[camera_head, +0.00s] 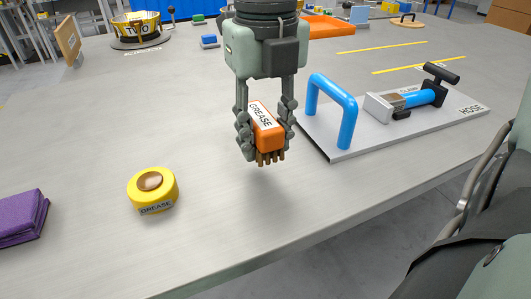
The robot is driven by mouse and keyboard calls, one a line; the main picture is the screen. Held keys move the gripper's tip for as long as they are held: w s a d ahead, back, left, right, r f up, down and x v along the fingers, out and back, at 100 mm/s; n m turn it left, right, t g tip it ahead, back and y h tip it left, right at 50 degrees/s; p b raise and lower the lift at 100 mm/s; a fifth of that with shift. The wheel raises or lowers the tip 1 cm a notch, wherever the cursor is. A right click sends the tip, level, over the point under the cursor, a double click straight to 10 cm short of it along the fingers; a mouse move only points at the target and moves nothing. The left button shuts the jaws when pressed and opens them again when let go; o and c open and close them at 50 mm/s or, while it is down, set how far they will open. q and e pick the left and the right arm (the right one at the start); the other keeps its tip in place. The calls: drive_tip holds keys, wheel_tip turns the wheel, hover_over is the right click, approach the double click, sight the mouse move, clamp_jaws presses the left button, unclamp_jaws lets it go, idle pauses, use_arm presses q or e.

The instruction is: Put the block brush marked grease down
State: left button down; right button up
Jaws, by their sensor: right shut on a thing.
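The block brush marked grease is an orange block (268,137) with a white GREASE label on it and tan bristles below. My right gripper (266,130) points down and is shut on the brush, with fingers on both its sides. The brush is held above the grey table, its bristles downward and a soft shadow under it. A yellow round tin marked GREASE (153,195), with a brown top, stands on the table to the left of the brush. My left gripper is not in view.
A grey board (345,145) marked HOSE, with a blue handle (334,100) and a clamp (410,100), lies right of the gripper. A purple cloth (20,218) lies at the left edge. The table (225,215) is clear between tin and board.

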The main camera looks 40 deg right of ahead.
sight(265, 174)
drive_tip(key=shift+w+d+f, duration=0.2)
drive_tip(key=shift+w+f, duration=0.05)
drive_tip(key=shift+f, duration=0.35)
wheel_tip(265, 174, down, 3)
drive_tip(key=shift+f, duration=0.15)
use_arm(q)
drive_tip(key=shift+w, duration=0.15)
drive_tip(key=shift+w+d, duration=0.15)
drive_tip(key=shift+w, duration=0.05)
use_arm(e)
drive_tip(key=shift+f+b, duration=0.15)
drive_tip(key=shift+b, duration=0.15)
drive_tip(key=o, duration=1)
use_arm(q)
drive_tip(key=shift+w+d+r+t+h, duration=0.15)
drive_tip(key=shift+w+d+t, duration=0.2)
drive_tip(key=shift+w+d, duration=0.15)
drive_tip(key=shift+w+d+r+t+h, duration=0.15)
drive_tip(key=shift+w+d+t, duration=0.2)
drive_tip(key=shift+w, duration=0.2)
